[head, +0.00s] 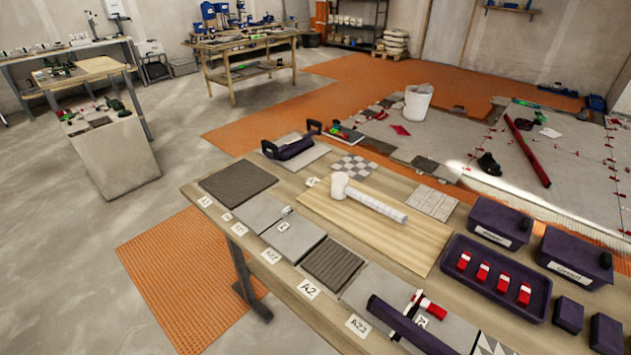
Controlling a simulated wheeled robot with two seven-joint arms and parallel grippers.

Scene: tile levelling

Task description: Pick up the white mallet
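The white mallet (367,201) lies on its side on a light wooden board (405,240) on the workbench. Its head is at the left end and its pale handle points to the right and toward the front. Nothing touches it from above. Neither of my grippers shows in the head view.
Grey and dark tiles (333,264) with labels line the bench's near edge. A dark tray (486,300) with several red pieces and dark boxes (500,222) stand to the right. A dark bar (412,325) lies at the front. A black-handled tool (290,147) sits behind the mallet.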

